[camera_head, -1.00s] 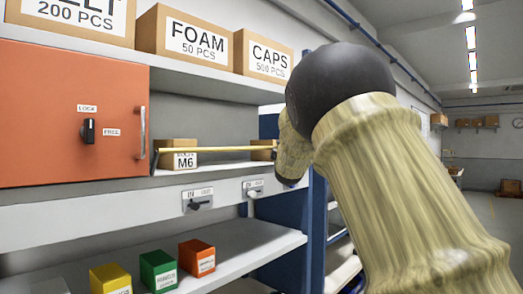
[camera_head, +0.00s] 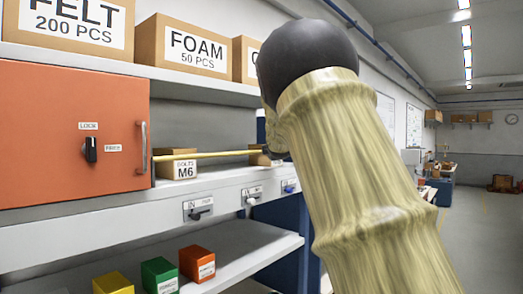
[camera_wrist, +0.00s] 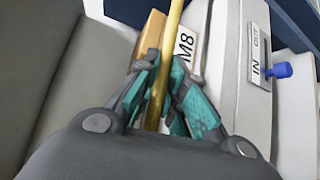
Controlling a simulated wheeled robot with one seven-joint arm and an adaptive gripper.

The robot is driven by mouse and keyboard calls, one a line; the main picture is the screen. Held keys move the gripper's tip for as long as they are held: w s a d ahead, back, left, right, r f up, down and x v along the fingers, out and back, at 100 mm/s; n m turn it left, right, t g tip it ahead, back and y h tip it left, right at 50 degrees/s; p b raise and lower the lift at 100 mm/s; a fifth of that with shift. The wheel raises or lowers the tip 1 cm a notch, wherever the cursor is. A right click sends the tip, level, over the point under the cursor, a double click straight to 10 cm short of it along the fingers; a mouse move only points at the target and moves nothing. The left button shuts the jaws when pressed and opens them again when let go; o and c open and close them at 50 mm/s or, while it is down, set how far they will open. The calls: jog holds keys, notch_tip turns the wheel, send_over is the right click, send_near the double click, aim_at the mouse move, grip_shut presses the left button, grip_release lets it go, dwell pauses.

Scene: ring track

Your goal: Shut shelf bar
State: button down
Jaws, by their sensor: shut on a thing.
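The shelf bar (camera_head: 215,154) is a thin yellow rod. In the head view it runs across the front of the middle shelf, from beside the orange cabinet to behind my arm. In the wrist view the bar (camera_wrist: 174,22) passes between the teal fingertips of my gripper (camera_wrist: 165,92), which are closed around it. A box marked M8 (camera_wrist: 152,42) is beside the bar there. A box marked M6 (camera_head: 179,165) sits behind the bar in the head view.
An orange cabinet (camera_head: 60,135) with a knob and a vertical handle stands at left. IN/OUT levers line the shelf edge: dark (camera_head: 199,212), white (camera_head: 251,199) and blue-knobbed (camera_head: 289,188), the last close to my gripper (camera_wrist: 278,70). Small coloured boxes stand below. The floor at right (camera_head: 485,230) is open.

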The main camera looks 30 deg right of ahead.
jog(key=shift+a+f, duration=0.1)
dwell(0.3)
jog(key=c, duration=1.7)
grip_release()
jog(key=shift+w, duration=0.1)
jog(key=shift+o, duration=1.1)
jog(key=shift+w, duration=0.1)
jog(key=shift+s+a, duration=0.2)
jog(key=shift+s, duration=0.25)
jog(key=v, duration=1.1)
